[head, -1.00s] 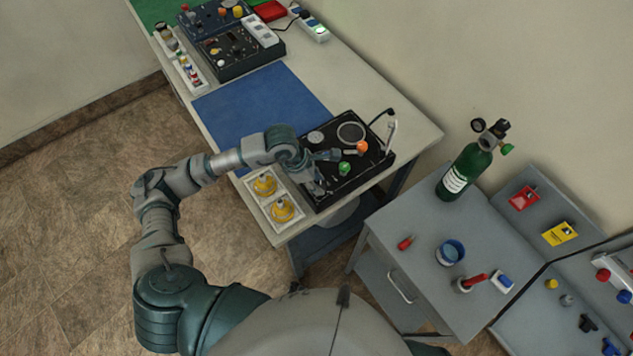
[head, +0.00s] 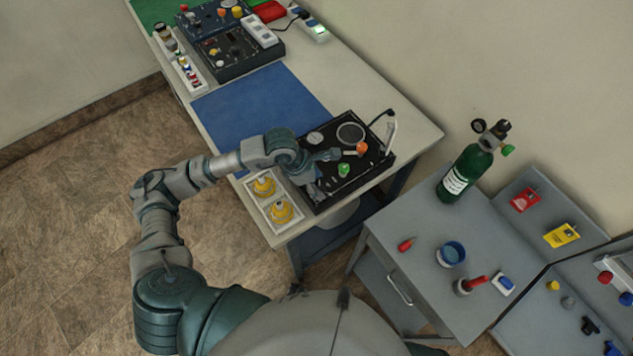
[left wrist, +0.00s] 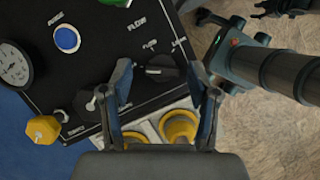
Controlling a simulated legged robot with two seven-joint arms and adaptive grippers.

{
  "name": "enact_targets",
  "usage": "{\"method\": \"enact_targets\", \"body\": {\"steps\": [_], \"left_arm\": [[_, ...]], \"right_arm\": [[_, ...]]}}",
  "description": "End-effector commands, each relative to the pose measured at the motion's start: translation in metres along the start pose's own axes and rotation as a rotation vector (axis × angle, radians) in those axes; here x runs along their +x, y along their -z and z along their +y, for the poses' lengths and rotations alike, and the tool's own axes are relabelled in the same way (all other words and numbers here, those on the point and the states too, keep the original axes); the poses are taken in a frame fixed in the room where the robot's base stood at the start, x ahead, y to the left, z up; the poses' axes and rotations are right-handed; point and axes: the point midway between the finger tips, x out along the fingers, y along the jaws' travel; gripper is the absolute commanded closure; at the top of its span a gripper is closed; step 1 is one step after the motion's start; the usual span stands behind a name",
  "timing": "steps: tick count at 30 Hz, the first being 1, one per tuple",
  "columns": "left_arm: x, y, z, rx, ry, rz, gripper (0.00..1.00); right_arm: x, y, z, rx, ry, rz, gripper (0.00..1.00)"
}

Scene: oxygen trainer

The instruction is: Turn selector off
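The black trainer panel (head: 328,190) stands at the near end of the bench. In the left wrist view a black pointer knob (left wrist: 160,70), probably the selector, sits near the panel's edge with small blurred labels beside it. My left gripper (left wrist: 160,78) is open, with one finger on each side of this knob; I cannot tell whether either finger touches it. In the head view my left gripper (head: 322,172) is over the panel's near left part and hides the knob.
An orange knob (head: 361,148), a green knob (head: 344,170) and a gauge (head: 315,137) are on the panel. A white tray (head: 262,208) with yellow pieces lies beside it. A blue mat (head: 255,105) is clear. A green cylinder (head: 465,175) stands on the grey cabinet at right.

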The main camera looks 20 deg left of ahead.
Motion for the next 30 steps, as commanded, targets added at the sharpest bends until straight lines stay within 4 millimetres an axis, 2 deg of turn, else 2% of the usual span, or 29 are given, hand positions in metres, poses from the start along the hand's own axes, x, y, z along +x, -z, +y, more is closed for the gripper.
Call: {"method": "enact_targets", "body": {"steps": [5, 8, 21, 25, 30], "left_arm": [[-0.002, 0.001, 0.0, 0.0, 0.0, -0.001, 0.4], [-0.011, 0.0, 0.001, 0.001, -0.002, -0.002, 0.4], [-0.1, 0.0, 0.002, -0.001, -0.001, 0.0, 0.4], [-0.114, 0.0, 0.002, -0.001, 0.001, 0.0, 0.4], [-0.118, 0.0, 0.002, 0.0, 0.002, 0.001, 0.4]], "right_arm": [[0.0, -0.001, -0.001, 0.0, 0.001, 0.002, 0.6], [0.0, -0.001, -0.001, 0.0, 0.001, 0.002, 0.6], [0.0, 0.0, 0.0, 0.0, 0.0, 0.001, 0.6], [0.0, 0.0, 0.0, 0.0, 0.0, 0.001, 0.6], [0.0, 0.0, 0.0, 0.0, 0.0, 0.001, 0.6]]}}
